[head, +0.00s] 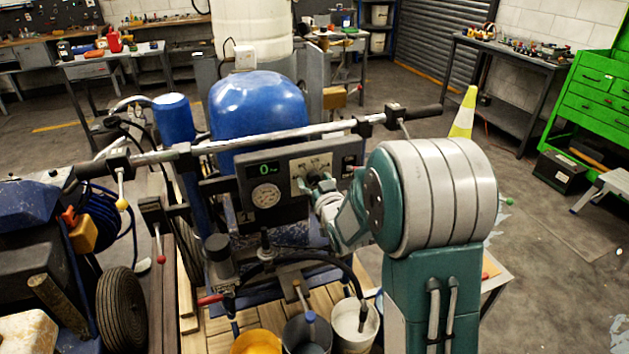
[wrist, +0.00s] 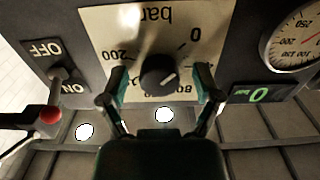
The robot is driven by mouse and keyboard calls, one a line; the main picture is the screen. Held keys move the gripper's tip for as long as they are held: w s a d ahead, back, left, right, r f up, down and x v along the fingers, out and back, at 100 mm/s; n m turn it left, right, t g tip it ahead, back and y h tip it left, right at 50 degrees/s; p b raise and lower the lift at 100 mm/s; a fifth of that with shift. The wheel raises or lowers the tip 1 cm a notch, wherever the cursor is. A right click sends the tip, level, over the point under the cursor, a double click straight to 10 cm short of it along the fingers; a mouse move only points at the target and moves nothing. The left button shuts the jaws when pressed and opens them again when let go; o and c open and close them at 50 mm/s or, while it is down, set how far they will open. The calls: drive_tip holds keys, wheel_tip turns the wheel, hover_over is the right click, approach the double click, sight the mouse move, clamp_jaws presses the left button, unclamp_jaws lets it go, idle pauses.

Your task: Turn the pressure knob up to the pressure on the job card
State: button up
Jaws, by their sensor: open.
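The black pressure knob (wrist: 158,76) sits on a cream dial plate (wrist: 150,22) marked "bar", which appears upside down in the wrist view. Its white mark points right and slightly up there. The plate's 0 is at upper right and 200 at left; other numbers are partly covered. My gripper (wrist: 161,88) is open, one finger on each side of the knob, with visible gaps. In the head view my gripper (head: 318,184) is in front of the plate (head: 308,172) and hides most of the knob. The green display (head: 264,170) reads 0. I cannot make out a job card.
A round gauge (head: 266,196) is beside the dial plate. A handlebar (head: 290,134) runs above the panel. Buckets (head: 307,336) stand below it.

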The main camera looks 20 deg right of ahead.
clamp_jaws()
